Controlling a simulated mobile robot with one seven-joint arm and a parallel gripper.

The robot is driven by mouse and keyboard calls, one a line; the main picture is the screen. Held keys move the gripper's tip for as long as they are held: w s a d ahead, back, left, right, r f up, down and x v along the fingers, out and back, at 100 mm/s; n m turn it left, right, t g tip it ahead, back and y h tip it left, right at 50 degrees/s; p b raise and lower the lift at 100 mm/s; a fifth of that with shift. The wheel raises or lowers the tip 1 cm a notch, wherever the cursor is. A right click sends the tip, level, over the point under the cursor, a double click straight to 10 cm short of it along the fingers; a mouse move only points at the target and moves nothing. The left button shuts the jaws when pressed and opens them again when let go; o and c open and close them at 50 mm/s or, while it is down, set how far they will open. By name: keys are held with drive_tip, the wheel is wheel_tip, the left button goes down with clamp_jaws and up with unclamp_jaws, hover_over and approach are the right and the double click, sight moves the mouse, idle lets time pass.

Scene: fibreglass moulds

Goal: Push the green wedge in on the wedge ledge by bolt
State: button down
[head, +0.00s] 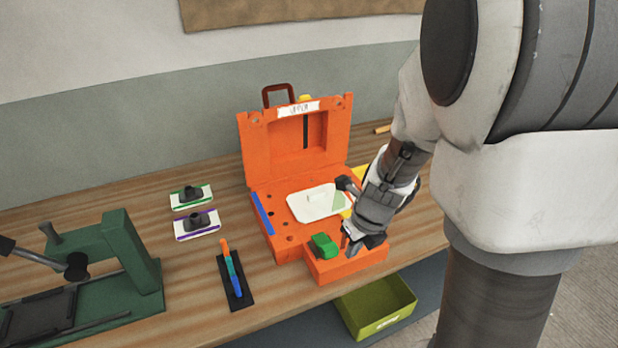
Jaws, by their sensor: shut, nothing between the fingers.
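The green wedge (324,245) sits on the orange ledge (347,265) at the front of the open orange mould. My gripper (352,247) is just right of the wedge, low over the ledge, with its fingers shut and empty. I cannot tell whether a fingertip touches the wedge. The bolt is not clearly made out; my gripper and wrist hide part of the ledge and the mould's right side.
The mould's lid (297,142) stands open behind. A white plate (318,202) lies in the mould. A blue strip (262,213) lies along its left edge. Two small holders (197,223) and a green press (100,265) stand left. A green bin (376,306) is below the bench.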

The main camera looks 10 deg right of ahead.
sight(324, 241)
drive_tip(key=shift+m, duration=0.4)
drive_tip(key=w+f+b, duration=0.1)
drive_tip(key=f, duration=0.2)
drive_tip(key=w+f+b, duration=0.2)
drive_tip(key=f, duration=0.1)
drive_tip(key=w+a+f+b, duration=0.1)
drive_tip(key=w+f, duration=0.1)
drive_tip(key=f, duration=0.2)
drive_tip(key=shift+w+f+b, duration=0.1)
drive_tip(key=shift+w+b, duration=0.15)
drive_tip(key=shift+b, duration=0.05)
drive_tip(key=shift+w+a, duration=0.15)
drive_tip(key=shift+w, duration=0.3)
drive_tip(key=shift+w+a+p, duration=0.15)
drive_tip(key=shift+w+p, duration=0.3)
drive_tip(key=shift+p, duration=0.1)
drive_tip(key=w+p, duration=0.1)
drive_tip(key=w, duration=0.1)
drive_tip(key=w+a+p, duration=0.1)
drive_tip(key=w+p, duration=0.1)
drive_tip(key=shift+w, duration=0.2)
drive_tip(key=shift+w+a, duration=0.2)
drive_tip(key=shift+w, duration=0.3)
